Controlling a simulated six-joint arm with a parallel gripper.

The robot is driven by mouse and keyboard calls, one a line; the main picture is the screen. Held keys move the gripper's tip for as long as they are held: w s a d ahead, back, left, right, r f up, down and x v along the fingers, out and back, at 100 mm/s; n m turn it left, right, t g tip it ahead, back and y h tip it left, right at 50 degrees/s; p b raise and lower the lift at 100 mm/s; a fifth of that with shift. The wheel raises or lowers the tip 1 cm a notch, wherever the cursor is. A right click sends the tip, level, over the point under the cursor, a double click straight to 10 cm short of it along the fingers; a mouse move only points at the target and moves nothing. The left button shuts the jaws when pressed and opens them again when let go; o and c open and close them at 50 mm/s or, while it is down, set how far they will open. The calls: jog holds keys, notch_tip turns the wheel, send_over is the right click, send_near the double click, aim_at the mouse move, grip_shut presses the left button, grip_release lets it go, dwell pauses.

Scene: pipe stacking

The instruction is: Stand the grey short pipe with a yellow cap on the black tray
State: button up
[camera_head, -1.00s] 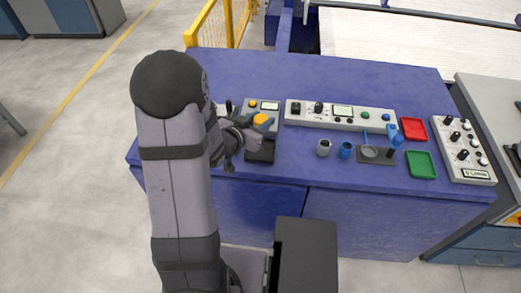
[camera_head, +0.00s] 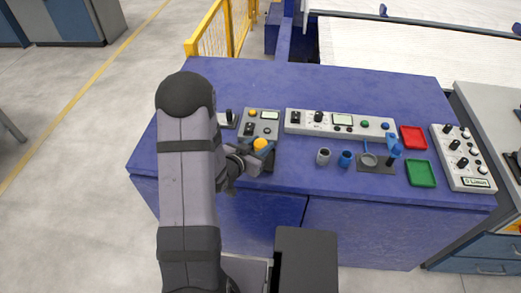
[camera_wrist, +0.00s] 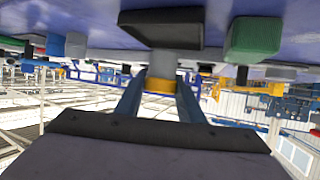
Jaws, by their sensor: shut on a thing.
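The grey short pipe (camera_wrist: 162,64) with its yellow cap (camera_wrist: 157,86) is between the fingers of my gripper (camera_wrist: 160,92) in the wrist view, which is upside down. My gripper is shut on it near the cap. In the head view the yellow cap (camera_head: 261,144) points up and my gripper (camera_head: 262,154) is around the pipe just below it. The black tray (camera_wrist: 135,20) is at the pipe's lower end; its rim hides that end, so I cannot tell whether the pipe touches the tray floor. In the head view my gripper mostly covers the tray.
A control box (camera_head: 262,121) stands just behind the gripper, and a longer panel (camera_head: 340,123) behind to the right. A grey pipe (camera_head: 323,157) and a blue pipe (camera_head: 345,159) stand to the right. Red (camera_head: 412,137) and green (camera_head: 421,173) trays lie farther right.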

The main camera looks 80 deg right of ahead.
jog(key=shift+f, duration=1.45)
jog(key=shift+f, duration=0.2)
jog(key=o, duration=1)
jog(key=shift+r, duration=0.15)
